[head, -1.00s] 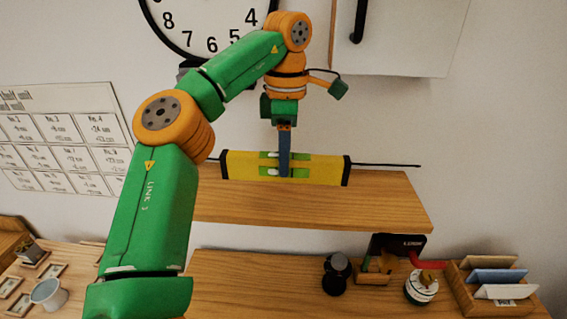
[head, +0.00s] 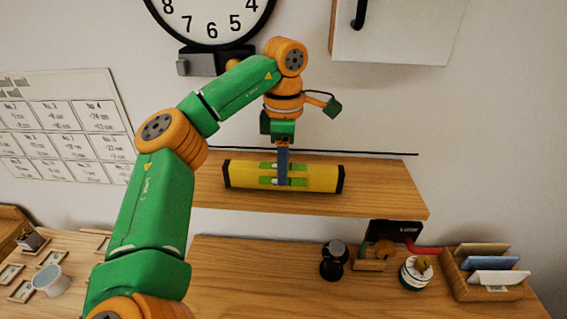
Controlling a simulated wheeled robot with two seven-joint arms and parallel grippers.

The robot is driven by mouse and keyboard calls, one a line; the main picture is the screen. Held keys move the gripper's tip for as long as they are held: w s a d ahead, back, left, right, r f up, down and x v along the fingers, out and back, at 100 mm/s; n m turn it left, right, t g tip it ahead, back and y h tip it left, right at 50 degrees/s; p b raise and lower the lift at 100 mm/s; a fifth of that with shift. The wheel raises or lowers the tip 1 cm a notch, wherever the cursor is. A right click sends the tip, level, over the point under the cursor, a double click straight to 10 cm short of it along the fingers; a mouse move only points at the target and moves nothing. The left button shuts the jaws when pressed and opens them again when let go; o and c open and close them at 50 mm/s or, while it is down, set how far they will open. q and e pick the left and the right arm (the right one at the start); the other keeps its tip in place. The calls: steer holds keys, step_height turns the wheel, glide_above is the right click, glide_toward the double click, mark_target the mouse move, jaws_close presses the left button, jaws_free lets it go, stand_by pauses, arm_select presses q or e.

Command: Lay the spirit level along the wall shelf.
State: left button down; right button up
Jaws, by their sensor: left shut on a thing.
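The yellow spirit level (head: 315,179) has black end caps and green vial windows. It lies lengthwise along the wooden wall shelf (head: 385,190), over the shelf's middle. I cannot tell whether its underside touches the shelf or is slightly above it. My left gripper (head: 282,180) points down and is shut on the level near its middle. My left arm comes in from the left and hides the shelf's left end. My right gripper is not in view.
A wall clock (head: 210,15) and a white cabinet (head: 400,25) are above. The shelf's right part is bare.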

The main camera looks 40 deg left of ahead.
arm_select(q)
steer(key=shift+s, duration=0.15)
steer(key=shift+w+f, duration=0.25)
steer(key=shift+f, duration=0.15)
steer(key=shift+s+f+b, duration=0.1)
steer(key=shift+f+b, duration=0.05)
steer(key=shift+b, duration=0.2)
steer(key=c, duration=0.5)
jaws_free()
